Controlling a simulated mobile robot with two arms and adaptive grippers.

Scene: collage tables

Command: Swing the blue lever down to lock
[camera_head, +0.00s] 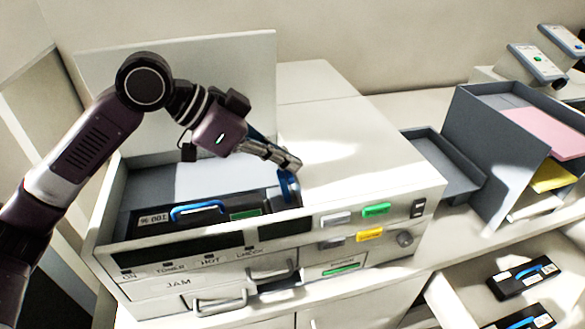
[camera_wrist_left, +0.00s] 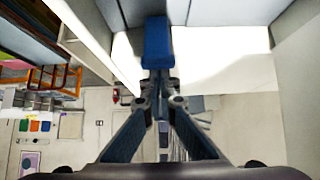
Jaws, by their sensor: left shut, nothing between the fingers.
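The blue lever (camera_head: 288,187) stands at the right end of the printer's open compartment. It also shows in the left wrist view (camera_wrist_left: 156,42), just beyond my fingertips. My left gripper (camera_head: 291,164) is shut and empty, its tips close above the lever's top. I cannot tell whether they touch it. In the wrist view the closed fingers (camera_wrist_left: 160,84) point at the lever. A black cartridge (camera_head: 180,223) with a blue handle lies in the compartment (camera_head: 122,190), left of the lever. The lever's lower end is hidden. My right gripper is out of view.
The printer's raised lid (camera_head: 258,95) stands behind my left arm. The printer's flat top (camera_head: 365,160) is clear. Buttons (camera_head: 376,209) and a knob line its front. A grey tray (camera_head: 445,165) and sorter (camera_head: 487,135) stand right. Spare cartridges (camera_head: 523,279) lie in a drawer.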

